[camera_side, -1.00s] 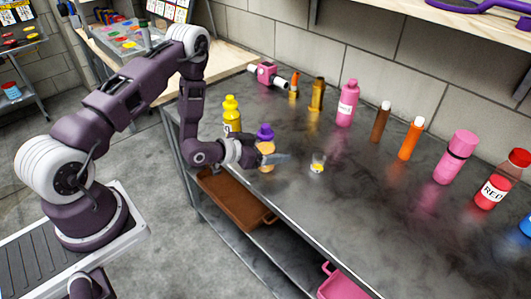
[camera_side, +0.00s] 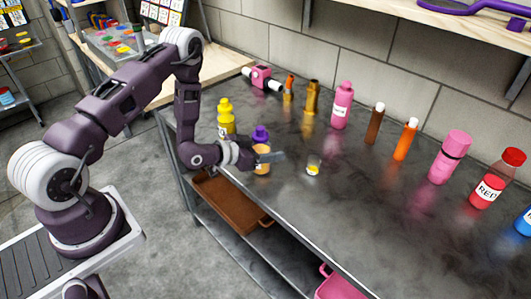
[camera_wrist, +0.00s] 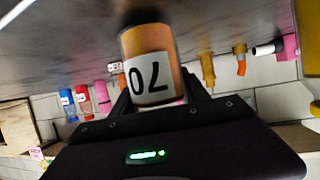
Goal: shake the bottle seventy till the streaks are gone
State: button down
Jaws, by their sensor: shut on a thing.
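The bottle seventy (camera_side: 262,167) is orange with a purple cap (camera_side: 261,134). My gripper (camera_side: 267,157) is shut around its body near the front edge of the counter. The bottle looks upright in the side view. In the wrist view, the bottle (camera_wrist: 146,50) sits between the jaws, its white label reading 70 upside down. A dark shadow lies by its base there; I cannot tell if it touches the counter. No streaks can be made out at this size.
A small clear cup with yellow in it (camera_side: 313,166) stands just right of the bottle. A yellow bottle (camera_side: 226,118) stands behind my gripper. Several bottles and tubes, including a red one (camera_side: 492,182), line the back and right. The middle of the grey counter (camera_side: 350,200) is clear.

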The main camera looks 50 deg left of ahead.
notch_tip(320, 180, up, 20)
jog(key=shift+f, duration=0.15)
dwell(0.4)
notch_tip(320, 180, up, 7)
notch_tip(320, 180, down, 7)
dwell(1.4)
